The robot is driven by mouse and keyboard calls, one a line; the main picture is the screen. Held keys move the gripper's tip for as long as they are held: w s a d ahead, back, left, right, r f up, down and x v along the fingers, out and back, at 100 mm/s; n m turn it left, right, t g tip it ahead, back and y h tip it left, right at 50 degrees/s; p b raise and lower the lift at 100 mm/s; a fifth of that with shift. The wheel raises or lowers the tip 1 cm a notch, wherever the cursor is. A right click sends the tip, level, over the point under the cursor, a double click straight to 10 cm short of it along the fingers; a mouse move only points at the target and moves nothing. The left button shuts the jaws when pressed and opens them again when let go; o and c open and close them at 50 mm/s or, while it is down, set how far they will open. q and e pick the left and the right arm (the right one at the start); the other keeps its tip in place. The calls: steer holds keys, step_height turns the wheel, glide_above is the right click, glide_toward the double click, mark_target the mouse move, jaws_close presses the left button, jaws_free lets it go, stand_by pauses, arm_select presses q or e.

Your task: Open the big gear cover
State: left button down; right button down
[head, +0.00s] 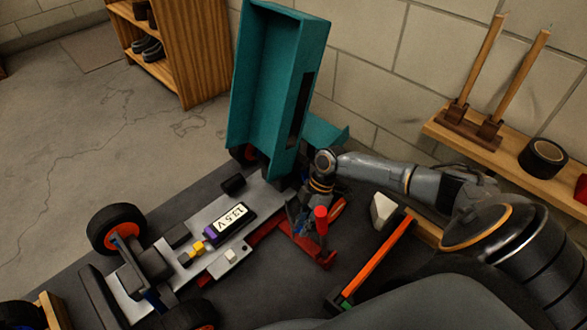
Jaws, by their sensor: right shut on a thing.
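A large teal cover (279,90) stands tilted steeply up at the far end of the racecar chassis (186,262). I cannot tell whether this is the big gear cover, and no gear is clear to see. My right gripper (305,205) comes in from the right and points down, just right of the cover's lower end. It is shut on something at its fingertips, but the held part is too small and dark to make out. A red part with a red knob (320,219) is close beside it. My left gripper is not in view.
The chassis carries a battery labelled 13.5 V (231,220) and wheels with orange rims (117,230). An orange bar (378,262) and a whitish block (383,209) lie at the right. A wooden shelf (505,152) holds upright tools and a tape roll (543,158).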

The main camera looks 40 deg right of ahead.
steer(key=shift+s+d+n+g, duration=0.1)
steer(key=shift+d+n+g, duration=0.3)
steer(key=shift+d+n, duration=0.55)
steer(key=c, duration=1.2)
jaws_free()
steer(key=shift+o, duration=0.2)
steer(key=v, duration=1.2)
steer(key=shift+a, duration=0.15)
